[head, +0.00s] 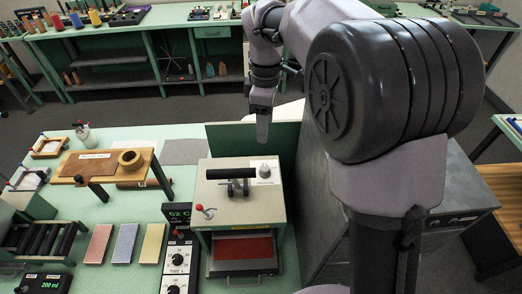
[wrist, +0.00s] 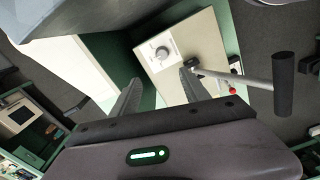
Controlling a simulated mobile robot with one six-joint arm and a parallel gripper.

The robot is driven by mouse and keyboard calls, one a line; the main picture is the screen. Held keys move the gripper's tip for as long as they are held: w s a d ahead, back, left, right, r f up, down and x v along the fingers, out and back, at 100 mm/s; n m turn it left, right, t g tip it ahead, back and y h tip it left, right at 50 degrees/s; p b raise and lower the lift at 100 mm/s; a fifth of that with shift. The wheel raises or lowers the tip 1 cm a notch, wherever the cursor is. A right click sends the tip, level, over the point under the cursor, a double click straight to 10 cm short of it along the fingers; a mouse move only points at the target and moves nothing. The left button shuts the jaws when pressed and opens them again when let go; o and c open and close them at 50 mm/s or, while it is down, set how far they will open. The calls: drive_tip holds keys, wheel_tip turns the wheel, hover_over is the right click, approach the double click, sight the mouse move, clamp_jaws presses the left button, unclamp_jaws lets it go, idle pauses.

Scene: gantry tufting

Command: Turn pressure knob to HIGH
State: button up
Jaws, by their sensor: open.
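The pressure knob (head: 264,168) is a small round grey knob on a white label plate at the back right of the press top. It also shows in the wrist view (wrist: 162,53), ahead of the fingers and between their lines. The plate's lettering is too small to read a setting. The press (head: 240,215) is a beige box with a black-handled lever (head: 231,173) and a red-tipped small lever (head: 204,210). My gripper (head: 262,130) hangs above and behind the press, apart from the knob. In the wrist view my gripper (wrist: 160,88) has its two fingers spread, with nothing between them.
A green panel (head: 285,145) stands behind and right of the press. The black lever handle (wrist: 284,84) sticks out at right in the wrist view. Left of the press are a display box (head: 178,214), coloured mats (head: 125,243) and a wooden stand (head: 100,168).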

sight(265, 168)
drive_tip(key=f, duration=0.5)
drive_tip(key=f+b, duration=0.1)
drive_tip(key=f, duration=0.4)
drive_tip(key=f+b, duration=0.1)
drive_tip(key=f, duration=0.4)
drive_tip(key=shift+s+d+f, duration=0.1)
drive_tip(key=shift+s, duration=0.3)
drive_tip(key=shift+f, duration=0.55)
clamp_jaws()
